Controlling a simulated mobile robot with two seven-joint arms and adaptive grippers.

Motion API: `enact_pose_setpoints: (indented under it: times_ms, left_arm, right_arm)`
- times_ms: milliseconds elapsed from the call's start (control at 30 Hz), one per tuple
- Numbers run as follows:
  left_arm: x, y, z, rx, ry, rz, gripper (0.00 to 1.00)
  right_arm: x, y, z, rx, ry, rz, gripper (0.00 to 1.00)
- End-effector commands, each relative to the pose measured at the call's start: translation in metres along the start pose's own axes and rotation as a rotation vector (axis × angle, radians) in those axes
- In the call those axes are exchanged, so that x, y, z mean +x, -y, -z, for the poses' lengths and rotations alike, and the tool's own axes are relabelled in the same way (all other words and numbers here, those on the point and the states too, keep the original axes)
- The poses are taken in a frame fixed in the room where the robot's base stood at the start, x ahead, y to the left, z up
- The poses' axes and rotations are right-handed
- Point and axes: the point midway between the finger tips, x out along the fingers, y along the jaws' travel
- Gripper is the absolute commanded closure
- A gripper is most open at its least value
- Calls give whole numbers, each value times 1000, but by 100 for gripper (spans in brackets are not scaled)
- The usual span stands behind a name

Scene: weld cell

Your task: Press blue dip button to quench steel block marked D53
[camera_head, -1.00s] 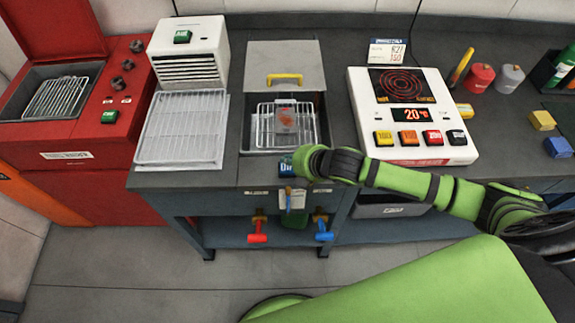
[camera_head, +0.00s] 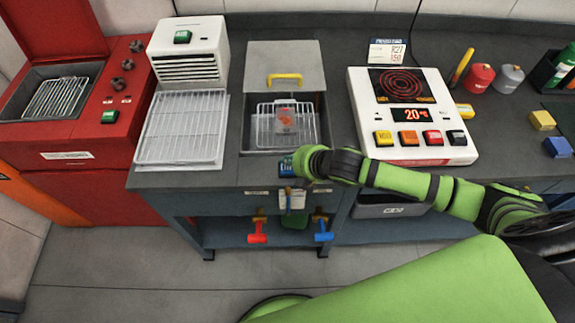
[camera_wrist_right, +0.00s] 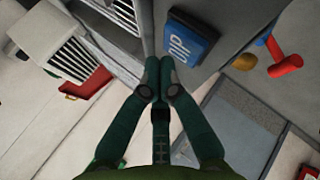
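The blue dip button (camera_head: 286,164) sits on the front edge of the bench, below the quench tank (camera_head: 271,150). In the right wrist view the blue DIP button (camera_wrist_right: 190,38) is just beyond and slightly right of my fingertips. My right gripper (camera_wrist_right: 158,76) has its two fingers together with nothing between them. Contact with the button is not clear. In the head view my right gripper (camera_head: 300,164) partly covers the button. My left gripper is out of view.
A hotplate (camera_head: 359,104) reading 20 °C stands right of the tank. A wire rack (camera_head: 182,127) and a white vented unit (camera_head: 190,50) are on the left. Red (camera_head: 257,238) and blue (camera_head: 323,236) handles hang below the bench edge.

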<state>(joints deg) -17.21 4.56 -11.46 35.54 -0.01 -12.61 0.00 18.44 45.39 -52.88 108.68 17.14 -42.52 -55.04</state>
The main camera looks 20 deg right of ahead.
Motion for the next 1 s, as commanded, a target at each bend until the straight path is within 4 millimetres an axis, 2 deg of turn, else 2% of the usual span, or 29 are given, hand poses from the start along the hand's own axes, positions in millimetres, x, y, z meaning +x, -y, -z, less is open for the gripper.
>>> enact_pose_setpoints:
  times_ms: [1000]
  left_arm:
    - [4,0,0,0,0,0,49]
  right_arm:
    - [9,9,0,0,-1,0,100]
